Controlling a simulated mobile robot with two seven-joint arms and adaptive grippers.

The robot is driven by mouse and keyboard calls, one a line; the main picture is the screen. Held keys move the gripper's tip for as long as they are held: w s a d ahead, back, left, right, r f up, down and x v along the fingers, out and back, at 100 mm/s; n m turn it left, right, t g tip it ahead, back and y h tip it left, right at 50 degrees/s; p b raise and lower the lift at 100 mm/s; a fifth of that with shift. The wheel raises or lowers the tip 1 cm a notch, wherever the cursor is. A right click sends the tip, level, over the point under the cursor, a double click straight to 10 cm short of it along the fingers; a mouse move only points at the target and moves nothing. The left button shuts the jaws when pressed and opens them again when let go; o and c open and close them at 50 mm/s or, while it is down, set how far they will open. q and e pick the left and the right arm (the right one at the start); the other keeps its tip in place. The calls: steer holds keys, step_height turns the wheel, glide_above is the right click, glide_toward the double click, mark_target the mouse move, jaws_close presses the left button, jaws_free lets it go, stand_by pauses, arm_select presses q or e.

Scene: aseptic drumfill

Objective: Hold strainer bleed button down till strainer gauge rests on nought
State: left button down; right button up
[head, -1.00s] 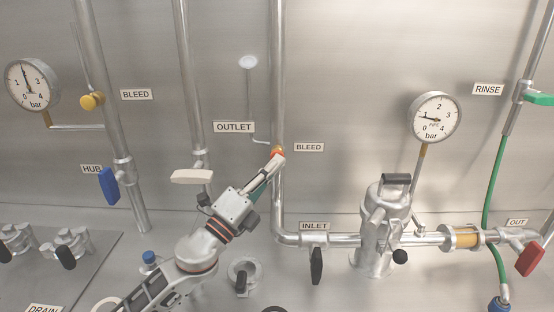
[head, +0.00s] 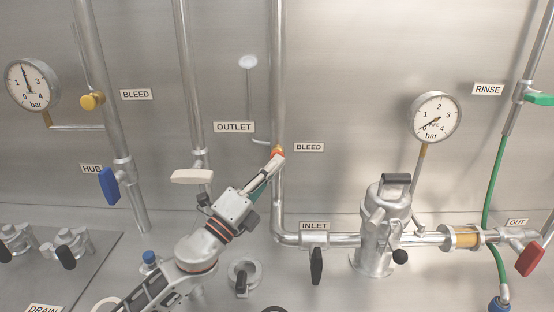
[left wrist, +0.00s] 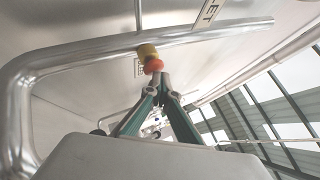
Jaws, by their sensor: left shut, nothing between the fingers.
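The strainer bleed button is a small red-orange button (head: 277,152) on the vertical pipe beside the right-hand BLEED label. It also shows in the left wrist view, a red button (left wrist: 153,65) on a yellow fitting. My left gripper (head: 273,161) is shut and empty, with its fingertips against the button. In the left wrist view the fingertips (left wrist: 157,78) meet just at the red button. How far it is pressed in cannot be told. The strainer gauge (head: 435,118) stands above the strainer (head: 381,232). Its needle points down-left, at or very near 0. My right gripper is not in view.
Another gauge (head: 32,84) at the far left reads near 2, with a yellow knob (head: 92,101) by its own BLEED label. A white OUTLET handle (head: 192,177) is left of my arm. A black INLET handle (head: 317,265) hangs to the right.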

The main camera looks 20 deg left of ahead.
arm_select(q)
steer(key=shift+s, duration=0.1)
stand_by(0.6)
steer(key=shift+s+d, duration=0.25)
steer(key=shift+s, duration=0.6)
steer(key=s, duration=0.2)
steer(key=s+d+p, duration=0.1)
steer(key=s, duration=0.1)
steer(key=shift+s+d, duration=0.2)
steer(key=shift+s, duration=0.2)
steer(key=shift+f, duration=0.1)
